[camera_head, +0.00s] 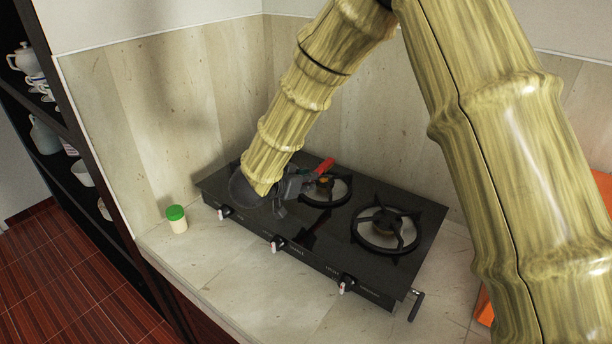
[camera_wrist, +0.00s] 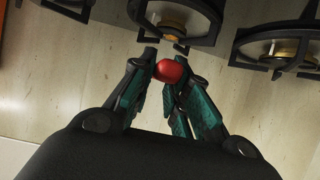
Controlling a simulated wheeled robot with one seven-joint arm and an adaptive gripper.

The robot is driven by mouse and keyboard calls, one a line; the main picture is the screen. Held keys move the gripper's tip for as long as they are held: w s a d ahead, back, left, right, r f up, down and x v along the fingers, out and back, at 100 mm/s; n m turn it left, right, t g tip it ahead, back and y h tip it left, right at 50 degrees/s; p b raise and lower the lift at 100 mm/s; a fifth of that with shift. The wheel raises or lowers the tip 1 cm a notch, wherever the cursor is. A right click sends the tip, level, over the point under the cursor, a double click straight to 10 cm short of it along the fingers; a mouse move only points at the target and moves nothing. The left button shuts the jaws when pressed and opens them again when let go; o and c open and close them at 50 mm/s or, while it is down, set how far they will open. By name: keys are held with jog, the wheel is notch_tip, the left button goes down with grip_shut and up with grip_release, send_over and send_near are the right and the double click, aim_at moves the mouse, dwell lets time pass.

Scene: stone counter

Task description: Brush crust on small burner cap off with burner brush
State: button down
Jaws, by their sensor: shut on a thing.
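My gripper (camera_head: 295,182) is over the left-middle part of the black stove (camera_head: 310,240). It is shut on a red handle, which I take to be the burner brush (camera_head: 323,167); the red end (camera_wrist: 171,71) shows between the fingertips in the wrist view. The bristle end is hidden. The middle burner, seemingly the small one, has a brownish burner cap (camera_head: 324,183) just right of my gripper. I cannot tell in the wrist view which burner is this one. I cannot make out crust clearly, or whether the brush touches the cap.
The right burner (camera_head: 385,228) has a round black grate. My arm and gripper partly cover the left burner (camera_head: 244,188). A green-lidded jar (camera_head: 177,218) stands left of the stove.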

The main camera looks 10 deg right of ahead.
jog(key=w+f, duration=0.1)
jog(key=f, duration=0.1)
jog(key=w+f, duration=0.2)
jog(key=shift+f, duration=0.2)
jog(key=shift+s+d+b, duration=0.1)
jog(key=shift+s+b, duration=0.15)
jog(key=shift+b, duration=0.05)
jog(key=shift+s, duration=0.55)
jog(key=shift+w+f, duration=0.6)
jog(key=shift+f, duration=0.15)
jog(key=shift+s+r, duration=0.25)
jog(key=shift+s, duration=0.1)
jog(key=shift+w+f, duration=0.15)
jog(key=shift+w, duration=0.05)
jog(key=shift+s, duration=0.1)
